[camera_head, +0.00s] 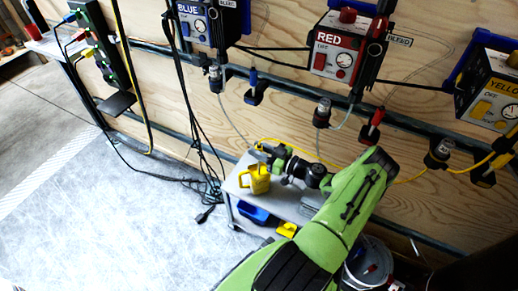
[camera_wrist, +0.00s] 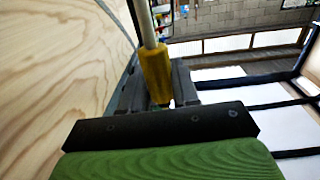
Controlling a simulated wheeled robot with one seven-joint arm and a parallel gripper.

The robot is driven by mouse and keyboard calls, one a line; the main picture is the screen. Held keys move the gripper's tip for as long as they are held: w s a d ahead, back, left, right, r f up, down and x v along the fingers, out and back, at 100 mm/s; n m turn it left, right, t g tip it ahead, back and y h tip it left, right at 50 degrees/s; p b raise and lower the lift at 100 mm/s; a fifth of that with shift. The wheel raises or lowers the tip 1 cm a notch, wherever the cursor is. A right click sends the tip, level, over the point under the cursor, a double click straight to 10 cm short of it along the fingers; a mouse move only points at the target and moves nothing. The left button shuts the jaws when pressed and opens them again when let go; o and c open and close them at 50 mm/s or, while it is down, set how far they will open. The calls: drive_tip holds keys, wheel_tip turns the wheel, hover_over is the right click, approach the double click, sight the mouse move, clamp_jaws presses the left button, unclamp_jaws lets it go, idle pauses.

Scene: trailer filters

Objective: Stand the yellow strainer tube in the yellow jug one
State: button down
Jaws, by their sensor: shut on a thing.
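The yellow jug (camera_head: 260,181) stands upright on a small grey bench against the plywood wall in the head view. My gripper (camera_head: 262,152) is at the height of the jug's top, just above and behind it. In the wrist view the dark fingers of my gripper (camera_wrist: 157,92) are shut on the yellow strainer tube (camera_wrist: 155,68). A pale hose (camera_wrist: 147,22) runs from the tube's end toward the top of that view. In the head view the strainer tube is too small and covered to make out, so I cannot tell whether its end is inside the jug.
BLUE, RED (camera_head: 342,50) and YELLOW (camera_head: 490,95) control boxes hang on the wall, with hoses and cables hanging near my arm.

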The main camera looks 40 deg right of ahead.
drive_tip(key=shift+f, duration=0.25)
drive_tip(key=c, duration=0.8)
unclamp_jaws()
drive_tip(key=shift+o, duration=0.2)
wheel_tip(320, 180, up, 10)
drive_tip(key=p, duration=0.3)
drive_tip(key=shift+p, duration=0.35)
drive_tip(key=shift+a, duration=0.1)
